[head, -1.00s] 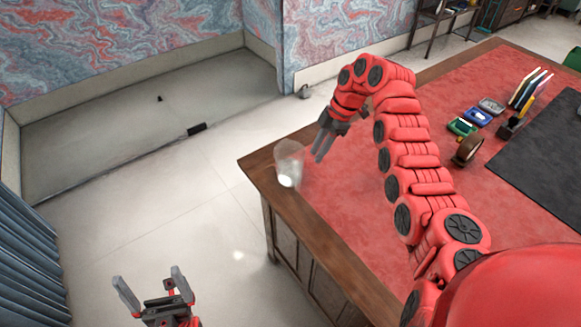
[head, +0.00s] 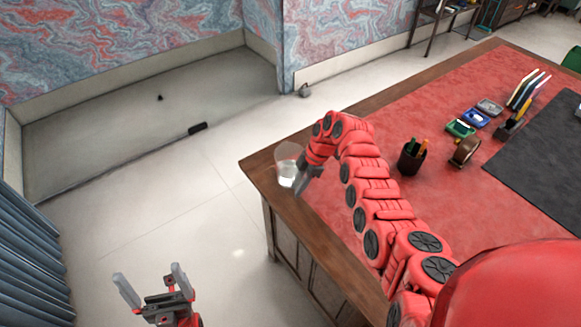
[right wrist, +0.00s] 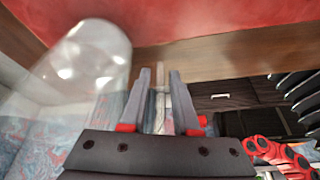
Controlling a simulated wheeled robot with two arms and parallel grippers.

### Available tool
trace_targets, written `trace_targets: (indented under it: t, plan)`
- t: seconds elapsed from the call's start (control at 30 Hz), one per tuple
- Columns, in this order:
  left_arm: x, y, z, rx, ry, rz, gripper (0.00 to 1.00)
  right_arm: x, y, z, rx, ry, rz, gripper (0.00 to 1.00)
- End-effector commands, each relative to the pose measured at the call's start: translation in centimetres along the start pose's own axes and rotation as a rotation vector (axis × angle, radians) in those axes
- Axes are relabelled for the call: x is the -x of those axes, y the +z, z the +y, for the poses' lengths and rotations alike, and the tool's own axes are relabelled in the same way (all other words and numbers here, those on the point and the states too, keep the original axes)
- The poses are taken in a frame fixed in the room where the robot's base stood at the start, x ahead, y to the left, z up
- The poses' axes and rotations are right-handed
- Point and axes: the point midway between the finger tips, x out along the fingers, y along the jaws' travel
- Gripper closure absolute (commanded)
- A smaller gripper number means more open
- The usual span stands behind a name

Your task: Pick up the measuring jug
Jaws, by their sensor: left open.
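The measuring jug (head: 287,172) is clear and stands near the left corner of the desk. My right gripper (head: 306,188) is low beside it, on its right in the head view, partly hidden by my arm. In the right wrist view the jug (right wrist: 85,55) is left of the gripper's fingers (right wrist: 159,72), not between them. Those fingers are apart and empty. My left gripper (head: 149,270) is open and empty over the floor, left of the desk.
The desk has a wooden edge (head: 325,238) and red leather top. A pen cup (head: 411,158), tape dispenser (head: 466,151), small coloured boxes (head: 474,118) and a dark mat (head: 545,145) lie to the right of my right arm.

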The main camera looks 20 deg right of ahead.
Motion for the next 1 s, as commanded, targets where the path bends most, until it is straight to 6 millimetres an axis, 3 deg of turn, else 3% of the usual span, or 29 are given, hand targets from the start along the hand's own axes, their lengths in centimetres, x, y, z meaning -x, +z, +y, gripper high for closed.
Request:
trace_targets:
  t: [0.27,0.4,0.43,1.0]
  plan:
    - [-0.13,-0.02,-0.01,0.000,0.000,0.000,0.00,-0.60,0.04,0.00,0.000,0.001,-0.001,0.72]
    - [-0.12,-0.02,-0.01,0.000,0.000,0.000,0.00,-0.60,0.03,0.00,0.000,0.001,0.000,0.98]
    - [-0.13,-0.02,-0.01,0.000,0.000,0.000,0.00,-0.60,0.03,-0.01,0.000,0.001,0.000,1.00]
    - [-0.11,-0.02,0.00,0.000,0.000,0.000,0.00,-0.72,0.07,-0.16,-0.002,-0.004,0.000,1.00]
